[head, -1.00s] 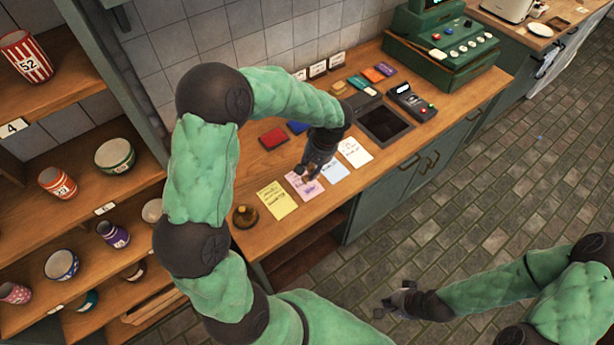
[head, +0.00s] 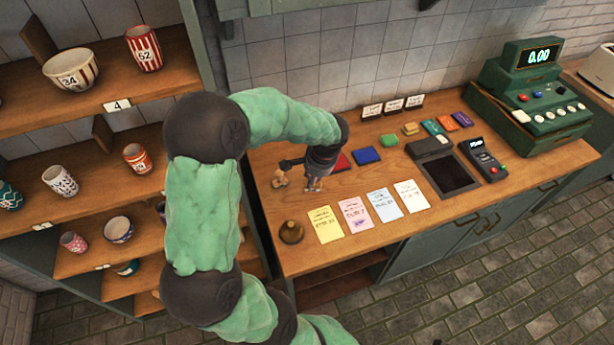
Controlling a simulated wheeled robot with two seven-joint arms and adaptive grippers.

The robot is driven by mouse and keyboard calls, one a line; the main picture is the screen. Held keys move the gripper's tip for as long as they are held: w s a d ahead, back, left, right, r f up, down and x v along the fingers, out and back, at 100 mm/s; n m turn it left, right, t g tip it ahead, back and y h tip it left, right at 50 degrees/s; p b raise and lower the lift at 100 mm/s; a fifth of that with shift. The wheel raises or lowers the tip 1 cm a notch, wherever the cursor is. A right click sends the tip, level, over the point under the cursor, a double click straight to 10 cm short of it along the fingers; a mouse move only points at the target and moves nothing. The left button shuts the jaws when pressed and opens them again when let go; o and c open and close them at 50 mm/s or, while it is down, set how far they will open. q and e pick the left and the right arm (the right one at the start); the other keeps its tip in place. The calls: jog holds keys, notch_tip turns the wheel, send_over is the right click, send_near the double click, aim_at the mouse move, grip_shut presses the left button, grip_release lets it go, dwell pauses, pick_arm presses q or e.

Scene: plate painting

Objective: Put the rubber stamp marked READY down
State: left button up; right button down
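Two small light-brown objects that look like wooden-handled stamps show on the counter's left part. One stamp-like object (head: 280,179) stands just left of my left gripper. The other (head: 316,185) is directly below the gripper, partly covered by it. The READY marking is too small to read on either. My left gripper (head: 301,172) is low over the counter, with a dark finger reaching left towards the first object. Whether it grips the second object or is spread around it is unclear. My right gripper is out of view.
Yellow, pink, blue and white notes (head: 368,206) lie along the counter (head: 450,207). A red pad and a blue pad (head: 366,155) lie behind them. A card reader (head: 482,158) and green register (head: 540,100) stand right.

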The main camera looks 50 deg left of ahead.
pick_arm(q)
jog(key=shift+s+a+r, duration=0.15)
jog(key=shift+s+a, duration=0.15)
jog(key=shift+a, duration=0.3)
jog(key=w+a+f, duration=0.2)
jog(key=a+f, duration=0.1)
jog(key=w+a+f, duration=0.6)
jog(key=a, duration=0.1)
jog(key=shift+w+f, duration=0.2)
jog(key=shift+x, duration=1.8)
jog(key=shift+w+d, duration=0.2)
jog(key=shift+f, duration=0.1)
